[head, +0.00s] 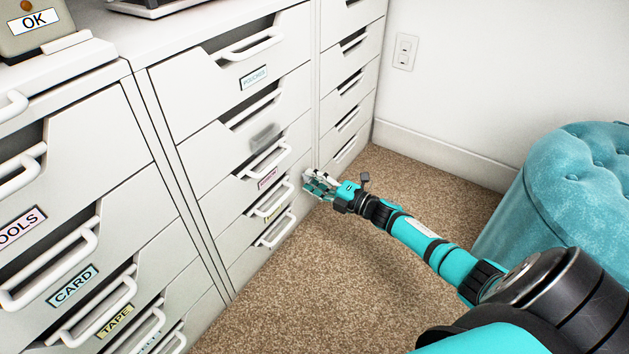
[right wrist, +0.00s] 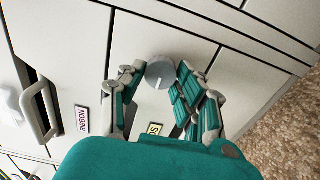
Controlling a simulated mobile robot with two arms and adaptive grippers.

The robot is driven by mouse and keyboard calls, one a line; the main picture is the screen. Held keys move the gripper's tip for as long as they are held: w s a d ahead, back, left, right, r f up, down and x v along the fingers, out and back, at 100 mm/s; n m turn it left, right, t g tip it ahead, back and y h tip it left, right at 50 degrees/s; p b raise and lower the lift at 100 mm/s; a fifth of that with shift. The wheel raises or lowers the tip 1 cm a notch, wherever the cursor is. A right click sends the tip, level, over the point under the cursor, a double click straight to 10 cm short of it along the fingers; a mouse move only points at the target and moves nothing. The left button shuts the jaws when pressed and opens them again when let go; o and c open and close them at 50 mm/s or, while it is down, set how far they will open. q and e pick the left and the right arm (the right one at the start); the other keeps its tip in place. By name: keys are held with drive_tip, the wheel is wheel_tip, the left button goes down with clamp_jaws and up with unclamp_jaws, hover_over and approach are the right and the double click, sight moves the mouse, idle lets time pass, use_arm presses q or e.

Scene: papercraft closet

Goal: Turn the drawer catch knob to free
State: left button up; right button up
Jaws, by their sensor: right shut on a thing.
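The catch knob (right wrist: 160,70) is a round grey knob with a white line on its face, on the white cabinet front. In the right wrist view the line slants slightly, near the knob's lower edge. My right gripper (right wrist: 157,75) is shut on it, with fingers at both sides. In the head view my right gripper (head: 318,184) reaches the right edge of the middle drawer column, and its fingers hide most of the knob. The drawer labelled RIBBON (right wrist: 82,120) is beside it; its front looks closed. My left gripper is not in view.
Drawers with white loop handles, labelled CARD (head: 73,286) and TAPE (head: 114,321), fill the left. A teal tufted stool (head: 560,190) stands at the right. Brown carpet (head: 350,270) lies open below my right arm. A wall outlet (head: 404,51) is behind.

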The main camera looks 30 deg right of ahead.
drive_tip(key=shift+a, duration=0.1)
drive_tip(key=o, duration=1.1)
drive_tip(key=shift+o, duration=0.2)
drive_tip(key=v, duration=1.2)
drive_tip(key=shift+f, duration=0.1)
